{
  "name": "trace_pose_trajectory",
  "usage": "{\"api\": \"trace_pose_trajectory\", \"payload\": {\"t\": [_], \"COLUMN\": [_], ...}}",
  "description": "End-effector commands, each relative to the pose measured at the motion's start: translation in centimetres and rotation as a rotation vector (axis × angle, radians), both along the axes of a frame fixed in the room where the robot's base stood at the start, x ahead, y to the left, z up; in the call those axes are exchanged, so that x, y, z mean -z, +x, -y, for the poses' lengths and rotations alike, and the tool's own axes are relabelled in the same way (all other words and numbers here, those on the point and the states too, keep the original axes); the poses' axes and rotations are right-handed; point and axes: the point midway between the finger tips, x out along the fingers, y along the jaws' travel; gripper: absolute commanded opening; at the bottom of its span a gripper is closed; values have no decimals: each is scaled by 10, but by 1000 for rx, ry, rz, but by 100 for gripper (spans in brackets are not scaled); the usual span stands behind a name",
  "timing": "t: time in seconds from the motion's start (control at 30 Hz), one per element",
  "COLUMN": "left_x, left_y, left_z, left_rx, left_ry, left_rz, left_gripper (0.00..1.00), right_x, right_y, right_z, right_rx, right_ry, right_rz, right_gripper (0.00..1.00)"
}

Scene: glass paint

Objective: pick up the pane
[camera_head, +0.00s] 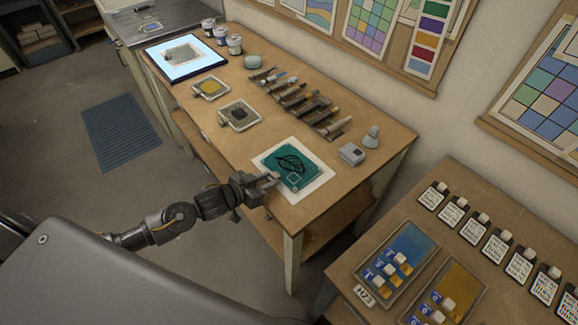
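The pane (291,157) is a teal sheet with a dark leaf-like outline on it. It lies flat on a white sheet (318,184) near the front corner of the wooden workbench. A small pale square outline shows on its near part. My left gripper (273,180) is at the pane's near left edge, with its fingers pointing toward it. The fingers are too small here to tell whether they are apart or touch the pane. My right gripper is not in view.
Behind the pane, the bench holds a row of tools (302,100), a small grey box (351,154), framed pieces (239,115), a light panel (186,57) and jars (234,44). A second table (371,263) with trays and labelled bottles stands at the right.

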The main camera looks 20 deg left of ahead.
Motion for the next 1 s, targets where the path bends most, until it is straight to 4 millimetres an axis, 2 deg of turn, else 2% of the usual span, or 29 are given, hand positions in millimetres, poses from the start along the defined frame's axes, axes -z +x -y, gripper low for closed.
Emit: {"api": "trace_pose_trajectory", "payload": {"t": [0.03, 0.2, 0.47, 0.63, 0.77, 1.0], "left_x": [0, 0, -1, -9, -29, -90], "left_y": [0, 0, 0, 1, 1, -35], "left_z": [0, 0, 0, 0, 0, -39], "left_rx": [0, 0, 0, 0, 2, 5], "left_ry": [0, 0, -1, 0, 1, 11], "left_rz": [0, 0, 2, 5, 8, 3], "left_gripper": [20, 0, 0, 0, 0, 0], "right_x": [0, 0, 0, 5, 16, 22], "right_y": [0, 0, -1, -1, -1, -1], "right_z": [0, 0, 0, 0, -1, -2], "right_rx": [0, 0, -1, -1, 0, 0], "right_ry": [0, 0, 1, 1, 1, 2], "right_rz": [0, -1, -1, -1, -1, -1], "right_gripper": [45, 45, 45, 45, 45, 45]}}
